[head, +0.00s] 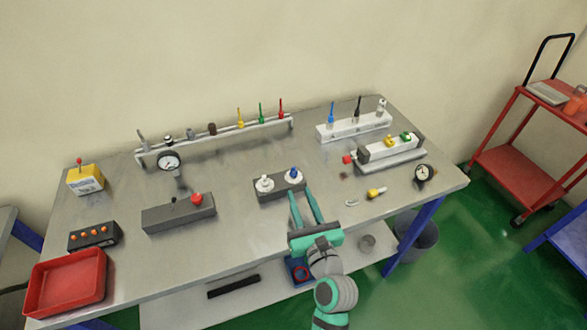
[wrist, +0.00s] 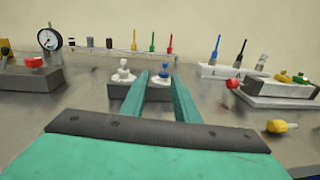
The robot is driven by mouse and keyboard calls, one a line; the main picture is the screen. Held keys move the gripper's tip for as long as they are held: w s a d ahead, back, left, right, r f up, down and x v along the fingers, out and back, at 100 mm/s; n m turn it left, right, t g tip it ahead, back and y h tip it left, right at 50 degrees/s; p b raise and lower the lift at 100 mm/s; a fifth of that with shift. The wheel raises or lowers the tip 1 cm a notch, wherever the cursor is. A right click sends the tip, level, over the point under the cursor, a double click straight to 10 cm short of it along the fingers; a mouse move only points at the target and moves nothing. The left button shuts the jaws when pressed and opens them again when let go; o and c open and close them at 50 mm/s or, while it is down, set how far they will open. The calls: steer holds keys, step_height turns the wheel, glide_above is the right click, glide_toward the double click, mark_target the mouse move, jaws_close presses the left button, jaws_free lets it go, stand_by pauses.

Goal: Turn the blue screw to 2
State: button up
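The blue screw (head: 294,173) stands on a white round base at the right end of a small grey block (head: 270,193) in the middle of the table. In the wrist view the blue screw (wrist: 165,71) shows beyond and between the fingertips (wrist: 159,78). The fingers partly cover the block's front there. I cannot read any numbers at the screw.
A grey block with a red knob (head: 197,199) stands to the left. A white stepped block (head: 390,152) and a yellow-tipped piece (head: 376,193) lie to the right. A pipe rail (head: 215,139) with coloured pieces runs behind. The tabletop just behind the block is clear.

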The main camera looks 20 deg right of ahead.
mark_target(294, 170)
steer(key=shift+w+d, duration=0.25)
steer(key=shift+d, duration=0.2)
steer(key=shift+w+d+r, duration=0.1)
steer(key=shift+w, duration=0.2)
steer(key=w, duration=1)
steer(key=shift+d, duration=0.25)
jaws_close()
